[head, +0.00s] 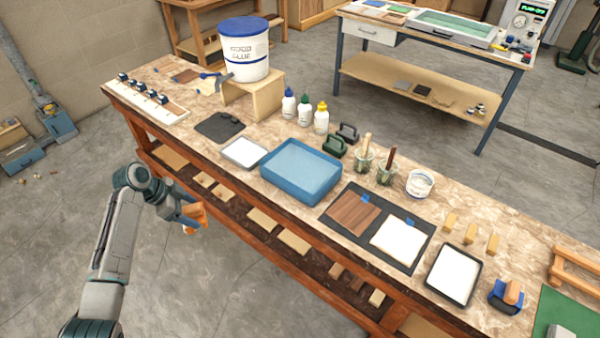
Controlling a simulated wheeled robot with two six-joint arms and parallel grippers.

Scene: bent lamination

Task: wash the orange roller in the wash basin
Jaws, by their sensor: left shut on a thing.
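The wash basin (337,181) is a blue rectangular tub on the bench top, near the middle of the view. Its inside looks pale blue. My left gripper (190,213) is in front of the bench's front edge, left of the basin and apart from it. It is shut on an orange thing that looks like the orange roller (199,216). The gripper hides part of the roller, so its full shape cannot be told. My right gripper is not in view.
White trays stand left of the basin (243,152) and at the right (453,274). Behind the basin are glue bottles (304,113), brush jars (364,158) and a white tub (420,184). A dark mat (402,263) with two sheets lies to its right. A glue bucket (243,60) stands on a stool.

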